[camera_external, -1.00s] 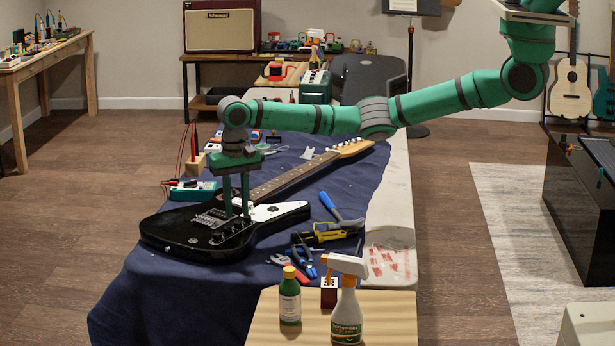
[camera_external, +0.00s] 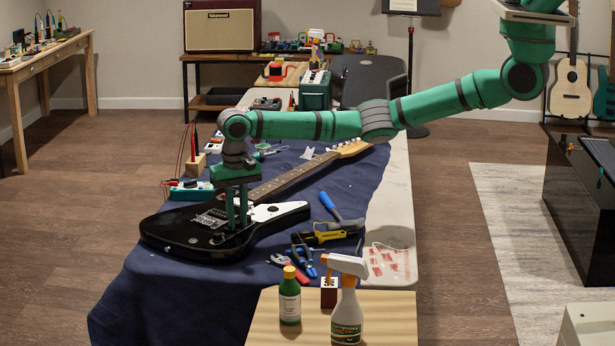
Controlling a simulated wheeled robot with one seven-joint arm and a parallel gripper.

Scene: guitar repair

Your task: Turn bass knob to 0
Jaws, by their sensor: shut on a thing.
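A black electric guitar (camera_external: 185,238) with a white pickguard lies on the blue cloth, its neck pointing to the back right. My gripper (camera_external: 237,223) points down at the guitar body, near the bridge and the control area. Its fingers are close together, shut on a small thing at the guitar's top. That thing sits where the knobs are, but it is hidden between the fingers. I cannot tell which knob it is or how it is turned.
Pliers and a screwdriver (camera_external: 328,203) lie right of the guitar. A spray bottle (camera_external: 347,318) and a small yellow-capped bottle (camera_external: 289,296) stand in front on a wooden board (camera_external: 392,318). Dark blue cloth (camera_external: 150,300) is bare at the front.

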